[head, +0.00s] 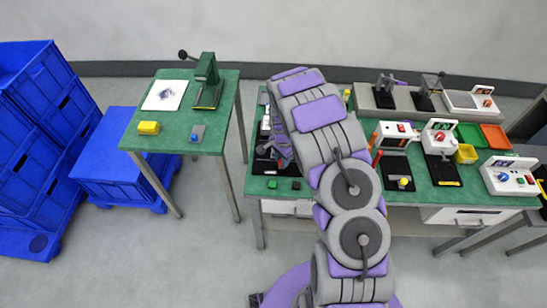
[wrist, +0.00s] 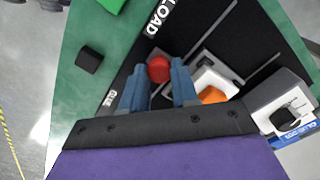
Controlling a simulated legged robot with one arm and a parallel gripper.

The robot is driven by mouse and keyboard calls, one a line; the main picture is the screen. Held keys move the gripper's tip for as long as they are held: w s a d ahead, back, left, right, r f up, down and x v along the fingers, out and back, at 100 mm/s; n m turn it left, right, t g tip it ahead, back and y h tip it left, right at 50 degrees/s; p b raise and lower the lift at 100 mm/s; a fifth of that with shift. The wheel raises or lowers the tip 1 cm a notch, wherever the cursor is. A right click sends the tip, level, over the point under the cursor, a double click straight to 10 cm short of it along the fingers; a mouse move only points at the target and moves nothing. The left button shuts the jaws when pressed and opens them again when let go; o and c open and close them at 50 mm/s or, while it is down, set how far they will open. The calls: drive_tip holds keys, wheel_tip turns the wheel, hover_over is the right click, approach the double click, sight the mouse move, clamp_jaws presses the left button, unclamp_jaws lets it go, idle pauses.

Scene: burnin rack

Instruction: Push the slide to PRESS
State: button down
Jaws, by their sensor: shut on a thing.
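The slide's round red knob (wrist: 158,69) shows in the wrist view between the two blue-grey fingers of my gripper (wrist: 158,75), which is shut on it. The knob sits over a black fixture plate (wrist: 228,40) with white lettering. The word LOAD is at the top of the wrist view and GLUE is at the lower left. No PRESS label is readable. A white block with an orange part (wrist: 212,95) is right of the fingers, partly hidden by my gripper. In the head view my gripper (head: 277,150) is low over the left end of the green bench, and the knob is hidden.
A black cube (wrist: 89,59) lies on the green bench top left of the fixture. A grey-white device with a blue label (wrist: 285,112) stands close on the right. In the head view, several fixtures and a white control box (head: 509,176) fill the bench's right side.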

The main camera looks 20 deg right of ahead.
drive_tip(key=shift+s+d, duration=0.1)
drive_tip(key=c, duration=0.8)
unclamp_jaws()
drive_tip(key=shift+c, duration=0.2)
drive_tip(key=shift+r, duration=0.1)
wheel_tip(320, 180, up, 17)
drive_tip(key=p, duration=0.1)
drive_tip(key=shift+p, duration=0.4)
